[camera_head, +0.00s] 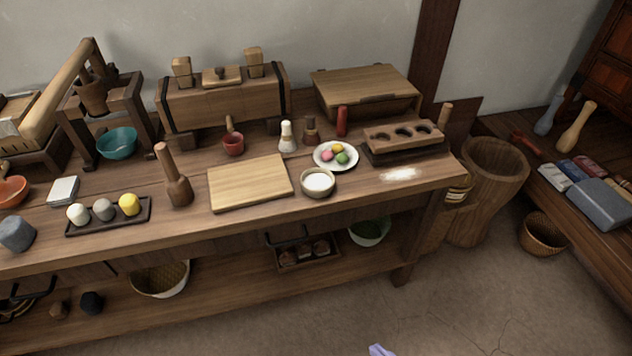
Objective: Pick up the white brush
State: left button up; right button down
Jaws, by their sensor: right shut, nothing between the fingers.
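The white brush (287,143) stands upright on the wooden workbench (345,212), behind the pale cutting board (250,183). A darker brown brush (311,133) stands just to its right, and a small red pot (233,145) is to its left. A small lilac tip at the bottom edge appears to be my right gripper (380,350). It is shut and empty, low in front of the bench and well away from the brush. Most of it is cut off by the frame. My left gripper is not in view.
A bowl of white powder (318,182) and a plate of coloured sweets (335,155) lie in front and to the right of the brush. A red cylinder (342,121) and a wooden chest (225,97) stand nearby. A wooden mallet (175,182) is left of the board.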

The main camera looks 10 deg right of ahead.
aim_at(287, 144)
jog(key=z, duration=1.25)
jog(key=i, duration=0.95)
jog(key=u, duration=1.85)
